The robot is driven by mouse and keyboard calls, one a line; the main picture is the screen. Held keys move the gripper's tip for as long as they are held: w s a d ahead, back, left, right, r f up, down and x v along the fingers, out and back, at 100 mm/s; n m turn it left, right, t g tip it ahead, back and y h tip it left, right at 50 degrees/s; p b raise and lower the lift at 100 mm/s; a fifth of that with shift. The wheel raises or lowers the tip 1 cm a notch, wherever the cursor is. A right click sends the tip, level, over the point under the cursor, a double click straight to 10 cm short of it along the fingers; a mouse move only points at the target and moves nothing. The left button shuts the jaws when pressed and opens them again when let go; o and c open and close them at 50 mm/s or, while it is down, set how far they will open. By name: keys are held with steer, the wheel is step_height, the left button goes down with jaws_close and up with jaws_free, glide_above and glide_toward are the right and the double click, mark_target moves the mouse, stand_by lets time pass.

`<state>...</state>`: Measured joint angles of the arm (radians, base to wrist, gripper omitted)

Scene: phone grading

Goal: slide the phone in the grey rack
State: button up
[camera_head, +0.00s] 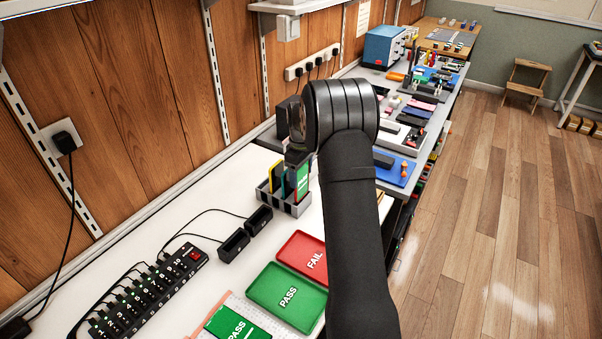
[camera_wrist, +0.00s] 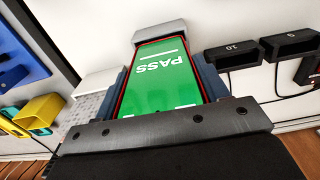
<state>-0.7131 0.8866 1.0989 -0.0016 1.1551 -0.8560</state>
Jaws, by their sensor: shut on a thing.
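The phone (camera_head: 302,181) has a green screen and, in the wrist view (camera_wrist: 160,80), a red edge and the word PASS upside down. My gripper (camera_head: 298,156) is shut on its upper part from above. The grey rack (camera_head: 292,209) stands on the white bench under my gripper, with other phones upright in its slots at the left. The held phone stands upright at the rack's right side. Its lower end is hard to see, so I cannot tell how deep it sits in a slot. My wrist hides part of the area behind.
Two black docks (camera_head: 233,246) stand left of the rack, with cables. A numbered black power hub (camera_head: 148,291) is at front left. A red FAIL tray (camera_head: 304,256) and a green PASS tray (camera_head: 287,297) lie in front. A crowded workbench continues behind.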

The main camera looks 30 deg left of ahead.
mark_target(301, 184)
steer(key=shift+f, duration=0.1)
stand_by(0.3)
steer(key=shift+f, duration=0.5)
steer(key=shift+f, duration=0.15)
steer(key=shift+f, duration=0.75)
steer(key=shift+f, duration=0.15)
stand_by(0.5)
steer(key=shift+f, duration=0.8)
steer(key=o, duration=1.2)
